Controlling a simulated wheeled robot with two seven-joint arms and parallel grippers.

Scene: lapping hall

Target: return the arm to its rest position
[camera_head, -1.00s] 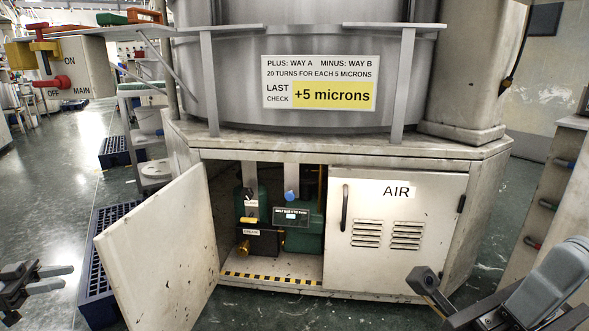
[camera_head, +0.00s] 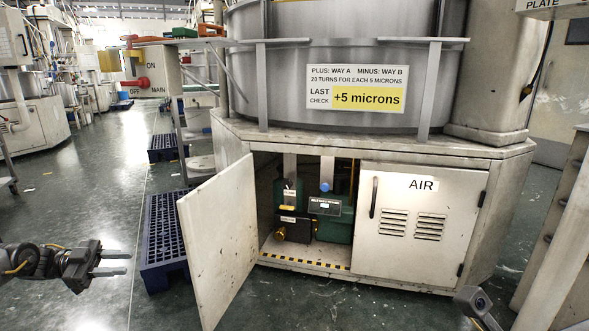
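My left gripper (camera_head: 112,263) reaches in from the left edge over the floor. Its two grey fingers point right with a gap between them and nothing in it. It is to the left of the blue pallet and the open cabinet door (camera_head: 222,240), touching neither. Of my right arm, only a small grey end piece (camera_head: 480,304) shows at the bottom right, in front of the cabinet's lower right corner. The fingers of the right gripper cannot be made out.
The cabinet's left door stands open, showing green equipment (camera_head: 340,228) inside. The AIR door (camera_head: 409,260) is shut. Blue pallets (camera_head: 163,236) lie on the floor left of it.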

